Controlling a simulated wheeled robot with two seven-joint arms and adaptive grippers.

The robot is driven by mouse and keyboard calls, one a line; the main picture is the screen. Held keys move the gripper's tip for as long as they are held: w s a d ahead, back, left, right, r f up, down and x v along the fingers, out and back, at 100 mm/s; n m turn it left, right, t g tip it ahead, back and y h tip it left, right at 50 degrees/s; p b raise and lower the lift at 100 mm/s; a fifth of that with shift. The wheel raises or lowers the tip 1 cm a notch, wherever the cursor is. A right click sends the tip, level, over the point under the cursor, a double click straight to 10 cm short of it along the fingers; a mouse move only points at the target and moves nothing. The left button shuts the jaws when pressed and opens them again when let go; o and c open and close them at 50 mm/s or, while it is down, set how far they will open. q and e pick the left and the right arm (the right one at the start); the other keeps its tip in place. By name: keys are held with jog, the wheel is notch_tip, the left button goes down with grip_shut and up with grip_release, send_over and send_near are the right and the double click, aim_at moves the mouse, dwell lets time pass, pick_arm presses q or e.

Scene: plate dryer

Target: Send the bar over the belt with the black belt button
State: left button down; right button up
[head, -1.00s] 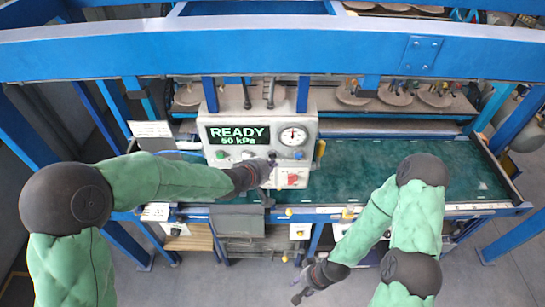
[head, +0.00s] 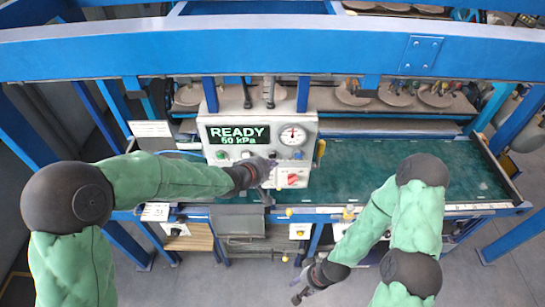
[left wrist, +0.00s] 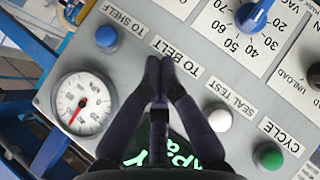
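The control panel (head: 212,140) is grey, with a green display reading READY 50 kPa. In the left wrist view its lettering is upside down, with a TO BELT label (left wrist: 176,56). No black belt button shows there; my gripper covers the area beside that label. My left gripper (head: 270,168) is at the panel's lower middle; in the left wrist view its fingertips (left wrist: 160,68) are together, with nothing seen between them. Touching cannot be told. My right gripper (head: 298,294) hangs low before the machine, its fingers too small to read. The bar is not clearly visible behind the blue frame.
Near the left fingers are a blue TO SHELF button (left wrist: 106,36), a white SEAL TEST button (left wrist: 220,119) and a green CYCLE button (left wrist: 268,155). The green belt (head: 400,170) looks empty. Round plates (head: 395,97) lie on the shelf behind. A blue beam (head: 270,48) crosses above.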

pick_arm(q)
jog(key=shift+w, duration=0.25)
